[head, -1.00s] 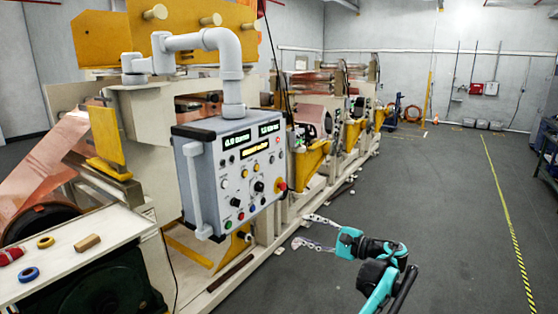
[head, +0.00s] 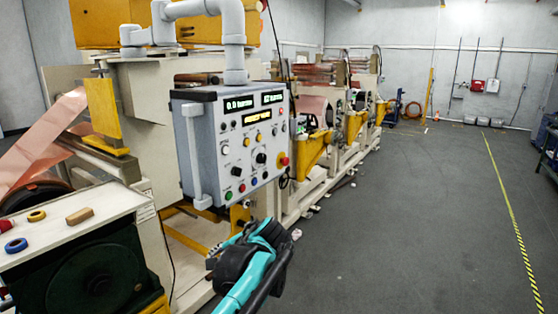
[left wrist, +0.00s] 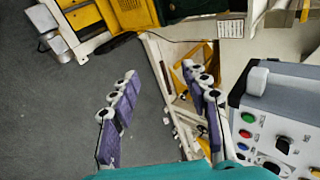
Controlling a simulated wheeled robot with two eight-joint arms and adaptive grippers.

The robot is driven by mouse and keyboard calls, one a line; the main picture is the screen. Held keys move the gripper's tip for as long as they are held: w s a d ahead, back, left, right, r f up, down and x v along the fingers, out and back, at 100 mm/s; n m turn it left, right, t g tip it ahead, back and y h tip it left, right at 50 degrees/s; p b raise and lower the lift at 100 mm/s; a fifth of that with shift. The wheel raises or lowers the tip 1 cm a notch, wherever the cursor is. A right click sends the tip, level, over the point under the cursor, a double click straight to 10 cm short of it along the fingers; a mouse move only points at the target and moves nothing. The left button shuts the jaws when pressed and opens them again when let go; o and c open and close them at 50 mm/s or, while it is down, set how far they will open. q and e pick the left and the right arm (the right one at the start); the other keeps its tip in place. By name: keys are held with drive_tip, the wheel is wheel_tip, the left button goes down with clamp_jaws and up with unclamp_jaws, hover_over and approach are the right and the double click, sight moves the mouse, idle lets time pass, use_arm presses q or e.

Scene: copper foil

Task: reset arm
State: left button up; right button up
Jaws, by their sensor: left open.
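My left gripper (head: 222,258) is in the lower middle of the head view, just below the control panel (head: 240,145) and apart from it. Its teal and black arm comes up from the bottom edge. Its fingers are mostly hidden there by the wrist. In the left wrist view, the two purple-padded fingers (left wrist: 158,72) are spread apart with nothing between them. The control panel (left wrist: 285,95) shows there at the right, with its buttons beside the right finger. My right gripper is not in view.
The cream machine frame (head: 195,240) runs along the left side. A bench (head: 100,222) at lower left holds tape rolls (head: 16,245) and a wooden block (head: 80,216). Grey floor (head: 410,220) is open to the right, with a yellow-black floor line (head: 510,225).

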use_arm(q)
drive_tip(key=s+a+f+n+h+b, duration=0.1)
drive_tip(key=s+f+n+h+b, duration=0.2)
drive_tip(key=s+f, duration=0.9)
drive_tip(key=s+a+f+n+t+h+b, duration=0.1)
drive_tip(key=s+a+f+n+h+b, duration=0.1)
drive_tip(key=s+f+n+h+b, duration=0.2)
drive_tip(key=s+f+n+b, duration=0.1)
drive_tip(key=s+f+b, duration=0.2)
drive_tip(key=s+f, duration=0.5)
drive_tip(key=shift+f, duration=0.65)
